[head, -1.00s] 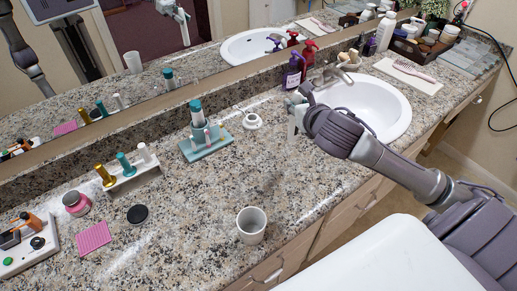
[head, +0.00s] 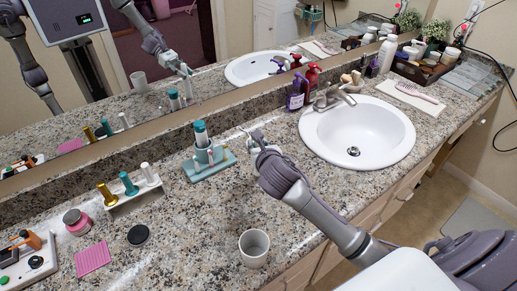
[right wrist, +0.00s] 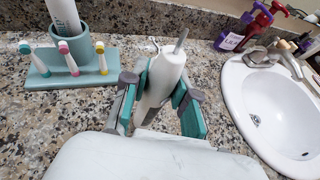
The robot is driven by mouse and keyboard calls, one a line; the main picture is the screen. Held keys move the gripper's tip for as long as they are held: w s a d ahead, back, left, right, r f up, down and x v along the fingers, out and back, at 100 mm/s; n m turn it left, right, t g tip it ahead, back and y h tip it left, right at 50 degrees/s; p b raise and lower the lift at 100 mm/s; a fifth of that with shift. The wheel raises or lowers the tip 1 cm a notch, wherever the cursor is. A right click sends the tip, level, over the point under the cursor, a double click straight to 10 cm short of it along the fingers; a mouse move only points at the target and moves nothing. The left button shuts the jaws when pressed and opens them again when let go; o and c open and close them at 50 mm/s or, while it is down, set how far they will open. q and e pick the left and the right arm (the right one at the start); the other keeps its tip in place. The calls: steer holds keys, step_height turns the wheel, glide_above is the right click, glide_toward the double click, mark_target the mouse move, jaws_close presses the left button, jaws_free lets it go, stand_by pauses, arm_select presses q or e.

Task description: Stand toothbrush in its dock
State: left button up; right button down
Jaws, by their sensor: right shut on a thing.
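My right gripper (right wrist: 160,108) is shut on the white electric toothbrush handle (right wrist: 162,78), whose thin grey metal shaft points up, leaning to the right in the right wrist view. In the head view the right gripper (head: 257,150) is low over the counter, right of the teal stand. The small white round dock is mostly or fully hidden behind the gripper there. The toothbrush's lower end is hidden, so I cannot tell whether it touches the dock. My left gripper is not in view.
The teal stand (head: 222,166), with a cup, tube and small brush heads, is close on the left; these heads show in the right wrist view (right wrist: 68,58). The sink (head: 335,140) is to the right. A white cup (head: 254,248) stands nearer. Mirror and backsplash bound the back.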

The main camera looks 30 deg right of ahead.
steer(key=shift+f, duration=0.55)
steer(key=c, duration=0.9)
jaws_free()
steer(key=shift+f, duration=0.15)
